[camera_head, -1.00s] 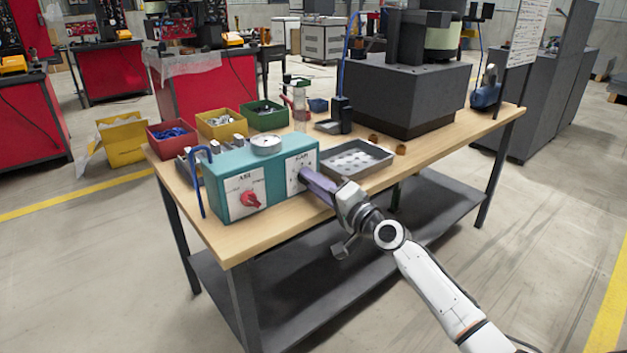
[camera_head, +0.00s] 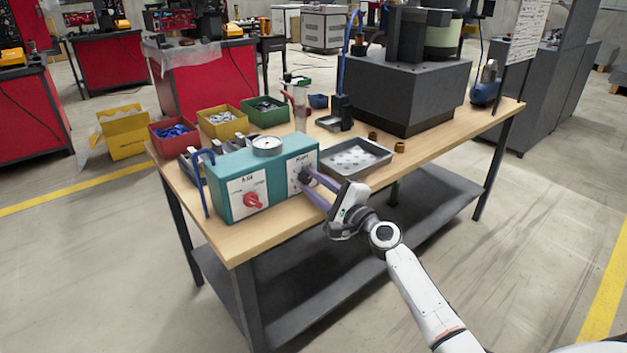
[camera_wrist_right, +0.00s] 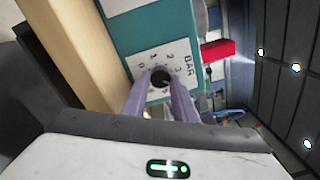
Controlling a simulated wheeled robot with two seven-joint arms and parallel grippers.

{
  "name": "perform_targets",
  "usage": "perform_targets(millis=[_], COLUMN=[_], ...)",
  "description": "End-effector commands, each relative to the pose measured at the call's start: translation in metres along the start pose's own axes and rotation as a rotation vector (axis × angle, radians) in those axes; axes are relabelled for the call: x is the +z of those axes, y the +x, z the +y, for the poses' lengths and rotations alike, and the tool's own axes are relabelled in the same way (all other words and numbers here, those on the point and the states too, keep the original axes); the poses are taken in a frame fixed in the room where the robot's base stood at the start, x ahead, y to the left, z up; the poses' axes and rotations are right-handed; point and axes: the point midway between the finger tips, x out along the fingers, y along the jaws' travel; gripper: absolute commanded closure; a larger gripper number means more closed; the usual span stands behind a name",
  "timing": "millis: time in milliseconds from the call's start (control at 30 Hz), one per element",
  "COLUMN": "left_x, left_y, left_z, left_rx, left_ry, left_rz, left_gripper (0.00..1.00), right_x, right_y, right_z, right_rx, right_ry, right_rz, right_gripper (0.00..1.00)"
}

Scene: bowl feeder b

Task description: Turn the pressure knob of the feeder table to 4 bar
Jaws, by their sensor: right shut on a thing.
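The teal control box (camera_head: 238,174) stands at the front left of the feeder table (camera_head: 262,236). Its right panel carries the black pressure knob (camera_head: 305,176); in the right wrist view the knob (camera_wrist_right: 160,77) sits on a white scale plate marked BAR (camera_wrist_right: 171,62) with numbers around it. My right gripper (camera_head: 309,178) reaches the knob from the front right; its two purple fingers lie on either side of the knob, shut on it. The knob's pointer is too small to read. A round gauge (camera_head: 267,143) sits on top of the box. My left gripper is not in view.
A red switch (camera_head: 251,201) is on the box's left panel. A grey tray (camera_head: 358,158) with pale parts lies right of the box. Red, yellow and green bins (camera_head: 264,111) stand behind it. A dark feeder block (camera_head: 408,90) fills the table's back right.

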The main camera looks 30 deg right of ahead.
Motion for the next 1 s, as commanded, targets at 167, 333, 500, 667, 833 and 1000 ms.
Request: perform_targets(millis=[167,333,500,667,833,1000], left_x=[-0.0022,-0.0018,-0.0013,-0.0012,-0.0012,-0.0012], left_y=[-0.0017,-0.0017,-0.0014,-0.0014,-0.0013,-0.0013], left_z=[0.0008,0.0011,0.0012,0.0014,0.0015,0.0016], left_rx=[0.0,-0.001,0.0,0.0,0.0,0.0], left_ry=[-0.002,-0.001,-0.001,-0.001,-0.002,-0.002], left_rz=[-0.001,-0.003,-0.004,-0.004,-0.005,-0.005], left_gripper=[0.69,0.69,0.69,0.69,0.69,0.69], right_x=[0.0003,0.0,-0.0002,-0.0002,-0.0002,-0.0001], right_y=[-0.0002,-0.0002,-0.0003,-0.0003,-0.0003,-0.0002], right_z=[0.0007,0.0011,0.0013,0.0013,0.0012,0.0008], right_rx=[0.003,0.002,0.002,0.002,0.002,0.002], right_ry=[0.054,0.076,0.079,0.078,0.078,0.077], right_rz=[0.003,0.004,0.004,0.004,0.004,0.004], right_gripper=[0.97,0.97,0.97,0.97,0.56,0.56])
